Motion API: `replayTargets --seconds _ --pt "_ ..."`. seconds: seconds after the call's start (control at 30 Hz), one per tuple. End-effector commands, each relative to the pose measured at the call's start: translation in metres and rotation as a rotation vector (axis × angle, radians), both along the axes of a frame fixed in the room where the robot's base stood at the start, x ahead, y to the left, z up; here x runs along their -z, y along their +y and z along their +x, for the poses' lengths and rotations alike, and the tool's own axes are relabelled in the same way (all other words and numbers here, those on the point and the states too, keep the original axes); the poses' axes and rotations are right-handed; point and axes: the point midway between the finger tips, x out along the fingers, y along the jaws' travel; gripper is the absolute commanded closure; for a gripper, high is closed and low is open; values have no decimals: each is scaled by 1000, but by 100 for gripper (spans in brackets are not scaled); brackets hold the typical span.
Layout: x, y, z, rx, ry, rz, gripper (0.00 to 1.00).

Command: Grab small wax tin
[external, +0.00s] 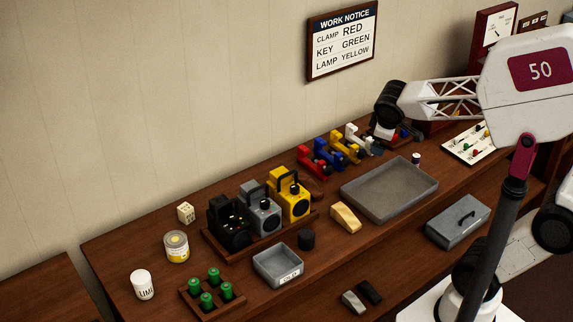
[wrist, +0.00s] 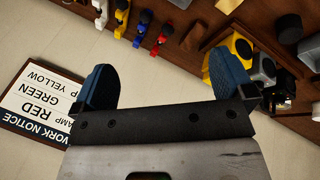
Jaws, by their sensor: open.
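My gripper (wrist: 165,82) is open and empty, with two dark blue fingers spread apart in the wrist view. In the external view it is partly hidden at the back of the bench, near the row of clamps. No label legibly reads wax, so I cannot tell which container is the wax tin. A round tin with a yellow band (external: 176,247) stands upright at the left. A short dark cylinder (external: 306,239) stands beside the grey open box.
Several coloured clamps (external: 345,147) line the back. A grey tray (external: 388,192), a small box (external: 278,265), a white lime tub (external: 142,284) and a rack of green cylinders (external: 211,293) occupy the bench. A notice (external: 342,42) hangs behind.

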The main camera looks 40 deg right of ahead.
Motion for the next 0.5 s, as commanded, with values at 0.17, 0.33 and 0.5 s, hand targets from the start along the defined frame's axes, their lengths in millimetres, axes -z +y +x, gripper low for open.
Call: replayTargets --seconds 0.17,0.33,0.5 --pt "-2 39 54 -223 -26 -132 0" --pt "-2 84 101 -436 -57 -256 0" --pt "3 140 143 -654 -91 -379 0"
